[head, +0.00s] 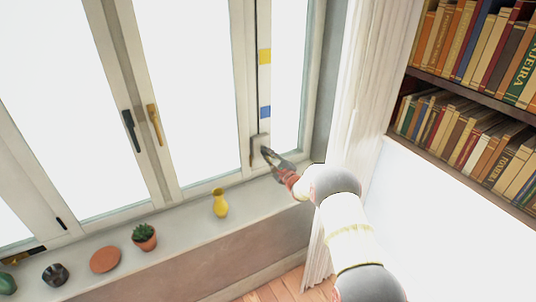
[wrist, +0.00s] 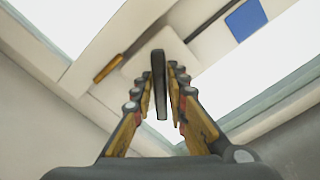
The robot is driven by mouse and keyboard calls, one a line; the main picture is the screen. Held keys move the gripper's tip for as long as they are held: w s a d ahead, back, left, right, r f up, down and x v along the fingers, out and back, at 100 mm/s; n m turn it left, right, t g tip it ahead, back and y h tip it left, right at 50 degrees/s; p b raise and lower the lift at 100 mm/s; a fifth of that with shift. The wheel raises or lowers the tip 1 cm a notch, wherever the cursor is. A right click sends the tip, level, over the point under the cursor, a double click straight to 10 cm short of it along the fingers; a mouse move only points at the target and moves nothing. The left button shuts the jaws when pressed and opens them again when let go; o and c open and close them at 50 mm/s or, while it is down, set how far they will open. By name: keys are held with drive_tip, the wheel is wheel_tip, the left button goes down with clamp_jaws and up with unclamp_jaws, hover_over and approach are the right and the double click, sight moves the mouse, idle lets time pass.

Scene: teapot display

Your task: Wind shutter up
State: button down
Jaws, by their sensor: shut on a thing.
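A pale winder box (head: 255,158) sits low on the window frame, left of the white curtain. Above it runs a narrow strip with a yellow patch (head: 264,56) and a blue patch (head: 265,112). My gripper (head: 267,153) is at the box, reaching in from the lower right. In the wrist view a dark bar-like handle (wrist: 159,82) stands between the fingers, and my gripper is shut on it. The blue patch (wrist: 246,19) also shows there, at upper right. The join between handle and box is partly hidden by the fingers. No shutter slats show; the window panes (head: 190,80) are bright white.
A yellow vase (head: 220,204), a potted cactus (head: 144,236), a terracotta disc (head: 105,259) and dark pots stand on the sill (head: 185,228). Window handles, one black (head: 131,130) and one brass (head: 154,124), are to the left. The curtain (head: 362,80) and bookshelves (head: 470,80) are right.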

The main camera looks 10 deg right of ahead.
drive_tip(key=shift+d+m, duration=0.1)
drive_tip(key=shift+m, duration=0.9)
drive_tip(key=shift+f, duration=0.1)
drive_tip(key=c, duration=1.9)
unclamp_jaws()
drive_tip(key=shift+o, duration=0.5)
drive_tip(key=shift+s, duration=0.1)
drive_tip(key=v, duration=1.1)
drive_tip(key=shift+s, duration=0.35)
drive_tip(key=shift+d, duration=0.15)
